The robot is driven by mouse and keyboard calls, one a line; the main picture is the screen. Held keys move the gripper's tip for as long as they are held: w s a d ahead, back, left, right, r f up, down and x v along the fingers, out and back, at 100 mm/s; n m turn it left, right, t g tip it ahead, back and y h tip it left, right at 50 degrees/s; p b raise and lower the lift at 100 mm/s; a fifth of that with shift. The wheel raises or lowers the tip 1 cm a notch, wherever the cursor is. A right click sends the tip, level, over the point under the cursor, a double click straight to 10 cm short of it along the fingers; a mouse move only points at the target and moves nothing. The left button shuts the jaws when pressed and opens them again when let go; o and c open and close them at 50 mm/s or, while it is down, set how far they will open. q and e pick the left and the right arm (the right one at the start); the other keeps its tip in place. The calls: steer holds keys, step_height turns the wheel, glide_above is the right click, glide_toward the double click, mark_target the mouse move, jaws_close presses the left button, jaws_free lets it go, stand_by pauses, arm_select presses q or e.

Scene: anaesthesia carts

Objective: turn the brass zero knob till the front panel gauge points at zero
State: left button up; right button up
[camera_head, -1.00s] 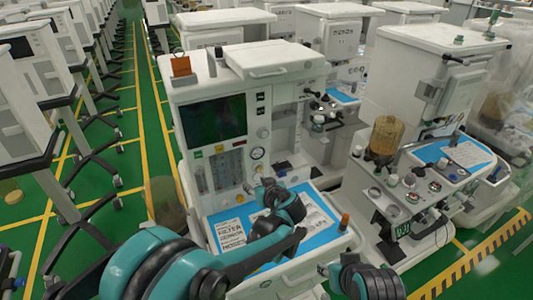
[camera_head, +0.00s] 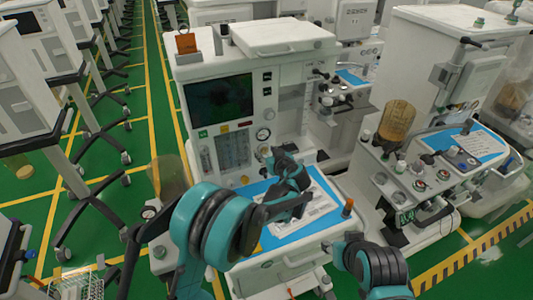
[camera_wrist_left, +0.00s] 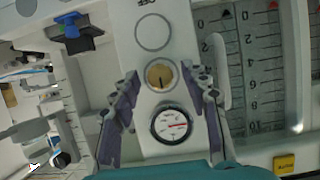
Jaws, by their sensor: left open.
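The brass zero knob (camera_wrist_left: 160,75) is round, with a dark mark on its lower half in the left wrist view. It lies between the spread fingers of my left gripper (camera_wrist_left: 162,98), which is open and empty; I cannot tell how far in front the fingers are. The round white gauge (camera_wrist_left: 172,124) sits just below the knob in this view, its red needle lying toward the right; its numbers are too small to read. In the head view, my left gripper (camera_head: 270,157) is close to the panel, below the gauge (camera_head: 263,134). The knob is hidden there.
A cart worktop (camera_head: 318,178) with blue mat and papers lies under my left arm. An orange-topped item (camera_head: 347,208) stands at its right edge. A neighbouring cart with an amber canister (camera_head: 396,120) stands right.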

arm_select(q)
jaws_close()
steer(key=shift+y, duration=0.3)
steer(key=shift+d+f+m+g+y+b, duration=0.15)
steer(key=shift+m+g+y+b, duration=0.15)
steer(key=shift+m+y+b, duration=0.55)
steer(key=m+y+b, duration=0.1)
steer(key=m, duration=0.2)
steer(key=shift+d, duration=0.1)
steer(key=m+y+b, duration=0.1)
steer(key=m+y, duration=0.1)
steer(key=m, duration=0.1)
steer(key=shift+w+d+f+b, duration=0.1)
steer(key=shift+f+b, duration=0.05)
steer(key=shift+b, duration=0.25)
steer(key=shift+m+y+b, duration=0.65)
steer(key=shift+m, duration=0.8)
